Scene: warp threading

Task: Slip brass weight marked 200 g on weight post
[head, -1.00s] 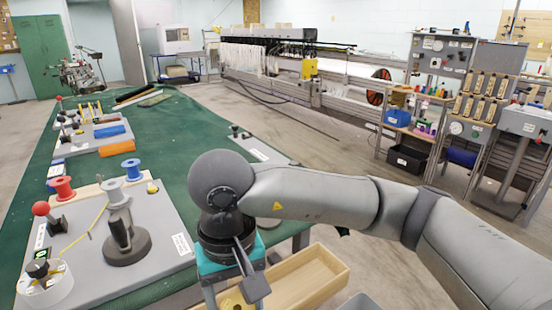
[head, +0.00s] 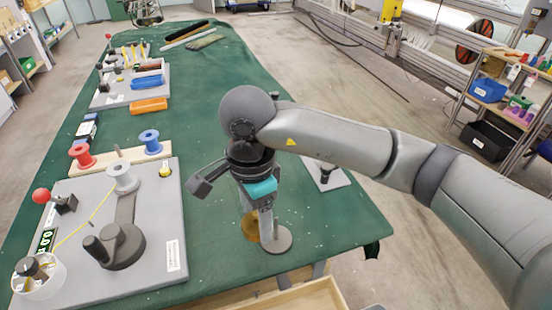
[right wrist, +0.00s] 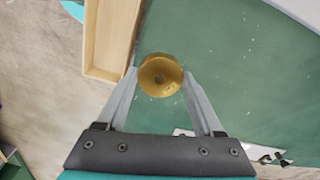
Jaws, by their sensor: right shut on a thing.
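In the head view the brass weight (head: 250,227) is partly hidden behind a finger of my right gripper (head: 256,224), over the green tabletop. A grey round disc (head: 281,243) shows just right of it, overlapped by the finger. I cannot tell whether this is the weight post's base. My left gripper is not in view.
A grey board (head: 155,255) with spools, a red-knobbed lever and a dark crank fills the table's left. A light plate (head: 335,182) with a dark upright piece lies behind my right arm. An open wooden drawer (right wrist: 112,40) is at the table's front edge.

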